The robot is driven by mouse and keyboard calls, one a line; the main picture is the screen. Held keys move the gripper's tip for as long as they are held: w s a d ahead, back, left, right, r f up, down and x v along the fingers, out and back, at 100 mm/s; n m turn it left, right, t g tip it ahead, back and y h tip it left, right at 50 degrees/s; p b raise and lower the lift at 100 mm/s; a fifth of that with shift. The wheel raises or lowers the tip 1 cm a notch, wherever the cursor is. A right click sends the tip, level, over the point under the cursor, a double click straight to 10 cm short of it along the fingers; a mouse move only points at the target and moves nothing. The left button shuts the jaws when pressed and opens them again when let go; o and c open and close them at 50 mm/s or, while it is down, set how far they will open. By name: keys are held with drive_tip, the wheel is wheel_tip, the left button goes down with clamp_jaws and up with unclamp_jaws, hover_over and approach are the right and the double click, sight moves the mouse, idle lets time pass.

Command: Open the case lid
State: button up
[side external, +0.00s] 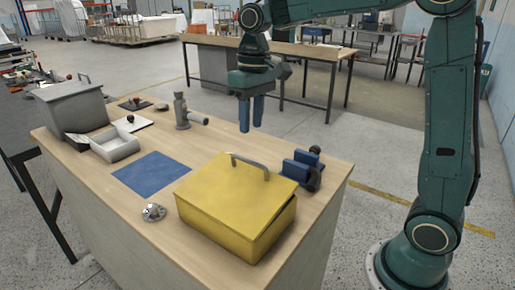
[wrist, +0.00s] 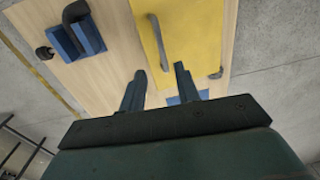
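The yellow case (side external: 240,215) sits on the front right part of the wooden workbench. Its flat lid (side external: 222,190) lies down over the body, with a grey arched handle (side external: 250,163) near the far edge. In the wrist view the yellow lid (wrist: 195,35) shows beyond the fingers, with the handle (wrist: 165,45) along its left side. My gripper (side external: 251,118) hangs in the air behind and above the case, pointing down, clear of the handle. Its two fingers (wrist: 160,72) are spread apart with nothing between them.
A blue clamp-like fixture with black knobs (side external: 303,167) stands close to the case's right. A blue mat (side external: 152,173) and a small metal flange (side external: 154,212) lie to the left. A grey fitting (side external: 182,112), an open grey tray (side external: 115,146) and a grey box (side external: 72,107) stand farther back.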

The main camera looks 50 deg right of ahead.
drive_tip(key=shift+r, duration=2.6)
drive_tip(key=shift+s+a+t, duration=0.8)
drive_tip(key=shift+s+t, duration=0.1)
drive_tip(key=shift+s, duration=3)
drive_tip(key=s+d+f+t, duration=0.1)
drive_tip(key=s+f+t, duration=0.2)
drive_tip(key=s, duration=0.9)
drive_tip(key=shift+s+d+f+t+h, duration=0.3)
drive_tip(key=shift+s+d+f+h, duration=0.1)
drive_tip(key=shift+f, duration=0.8)
